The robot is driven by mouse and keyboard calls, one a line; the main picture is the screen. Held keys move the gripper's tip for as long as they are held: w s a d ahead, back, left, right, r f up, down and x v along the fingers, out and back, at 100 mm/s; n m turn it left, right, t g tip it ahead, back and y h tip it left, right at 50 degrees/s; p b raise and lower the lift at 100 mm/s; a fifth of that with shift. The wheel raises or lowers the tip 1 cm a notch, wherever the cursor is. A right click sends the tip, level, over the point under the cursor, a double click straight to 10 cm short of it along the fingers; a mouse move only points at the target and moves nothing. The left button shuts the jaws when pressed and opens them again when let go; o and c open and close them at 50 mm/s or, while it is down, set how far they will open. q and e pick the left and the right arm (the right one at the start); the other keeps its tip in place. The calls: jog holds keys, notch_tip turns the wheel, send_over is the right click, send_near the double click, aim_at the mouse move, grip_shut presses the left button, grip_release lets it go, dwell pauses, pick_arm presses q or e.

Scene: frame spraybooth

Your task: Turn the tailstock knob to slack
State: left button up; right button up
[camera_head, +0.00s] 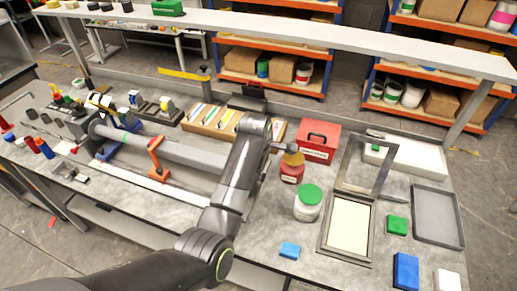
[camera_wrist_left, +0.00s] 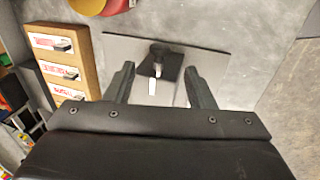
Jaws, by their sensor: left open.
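In the left wrist view, my left gripper (camera_wrist_left: 160,69) is open, with a finger on either side of a small dark knob (camera_wrist_left: 158,52). This looks like the tailstock knob. It stands on a flat grey plate (camera_wrist_left: 225,68) with a pale strip below it. I cannot tell whether either finger touches it. A long grey cylinder (camera_head: 185,152) runs along the bench and ends behind my arm. My right gripper is not in view.
A wooden labelled rack (camera_head: 213,121) stands behind the arm. A yellow-topped red bottle (camera_head: 291,172), a red box (camera_head: 318,143) and a green-lidded jar (camera_head: 308,205) stand close on the right. An orange bracket (camera_head: 157,160) stands by the cylinder. Frames and a grey tray (camera_head: 437,215) are farther right.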

pick_arm(q)
jog(key=b+v, duration=0.1)
jog(key=v, duration=0.9)
jog(key=shift+b, duration=0.3)
jog(key=shift+s+a+r, duration=0.1)
jog(key=shift+r, duration=0.05)
